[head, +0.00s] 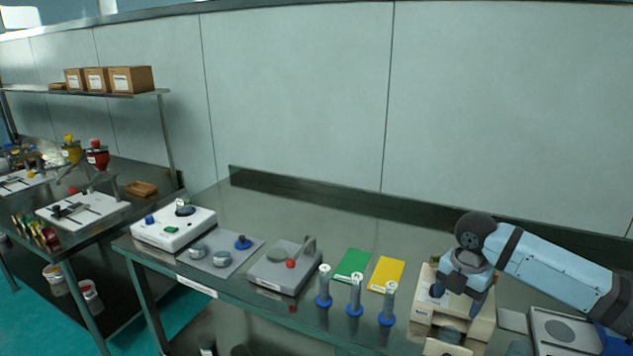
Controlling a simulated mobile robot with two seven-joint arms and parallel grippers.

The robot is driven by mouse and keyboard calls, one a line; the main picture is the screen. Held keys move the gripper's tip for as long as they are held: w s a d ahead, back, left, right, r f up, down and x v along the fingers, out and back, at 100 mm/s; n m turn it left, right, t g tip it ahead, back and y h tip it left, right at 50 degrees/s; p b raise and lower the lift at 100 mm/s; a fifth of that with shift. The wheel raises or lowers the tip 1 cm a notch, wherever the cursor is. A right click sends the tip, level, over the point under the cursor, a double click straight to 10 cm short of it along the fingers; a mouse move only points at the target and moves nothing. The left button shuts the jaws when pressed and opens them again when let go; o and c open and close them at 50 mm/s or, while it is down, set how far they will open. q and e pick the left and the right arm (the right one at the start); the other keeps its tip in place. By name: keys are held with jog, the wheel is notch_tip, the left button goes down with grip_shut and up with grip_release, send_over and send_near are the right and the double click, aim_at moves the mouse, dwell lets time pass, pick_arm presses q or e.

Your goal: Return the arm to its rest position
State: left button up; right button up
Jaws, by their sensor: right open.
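My right arm comes in from the right, and its blue-grey gripper (460,296) points down over a beige boxy apparatus (484,329) at the right part of the bench. The gripper is open, with its fingers apart. A small dark knob-like part (437,291) of the apparatus shows beside the left finger; I cannot tell whether they touch. The gripper and wrist hide part of the apparatus top. My left gripper is not in view.
Left of the apparatus are a yellow mat (386,274), a green mat (352,264) and clear cylinders on blue bases (355,296). A grey device (283,268) and white device (172,228) stand farther left. A grey balance-like tray (562,333) lies under my right forearm. The rear bench (290,212) is clear.

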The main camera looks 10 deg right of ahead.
jog(key=s+a+f+m+t+y, duration=0.25)
jog(key=s+a+f+m, duration=0.7)
jog(key=s+a, duration=0.7)
jog(key=s+d+f+m+h, duration=0.1)
jog(key=s+d+m, duration=0.3)
jog(key=s+m, duration=0.35)
jog(key=s+d+f+m+h, duration=0.1)
jog(key=s+d+f+m, duration=0.15)
jog(key=s+m, duration=0.5)
jog(key=w+a+f+n+t+y+p, duration=0.2)
jog(key=w+a+t+p, duration=0.2)
jog(key=a+t+p, duration=0.2)
jog(key=t+p, duration=0.2)
jog(key=p, duration=0.2)
jog(key=shift+w+f+y, duration=0.3)
jog(key=shift+w+y, duration=0.05)
jog(key=shift+w, duration=0.05)
jog(key=shift+n+t, duration=0.25)
